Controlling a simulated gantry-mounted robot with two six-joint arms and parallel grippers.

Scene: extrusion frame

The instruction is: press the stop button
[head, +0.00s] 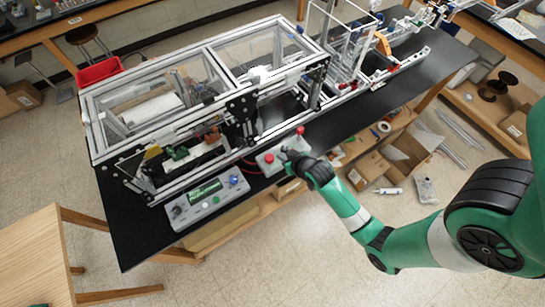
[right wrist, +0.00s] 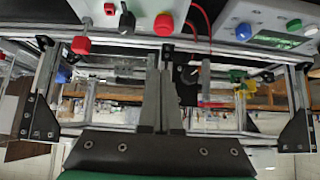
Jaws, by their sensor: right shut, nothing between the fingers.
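A red mushroom button (head: 269,158) sits on a small light grey box (head: 264,168) at the bench's front edge. It also shows in the right wrist view (right wrist: 163,25), on the box at the top. I cannot read a label that marks it as the stop button. My right gripper (head: 289,154) is shut and empty, just right of the red button in the head view, over or close to the box's right part. In the right wrist view its fingers (right wrist: 164,62) point toward the button, with a small gap in the picture. My left gripper is not in view.
A panel with a green display (head: 205,192) stands left of the box. Another red knob (head: 300,130) is by the frame. A black switch (right wrist: 127,22) shows on the box in the wrist view. The extrusion frame (head: 185,108) stands behind.

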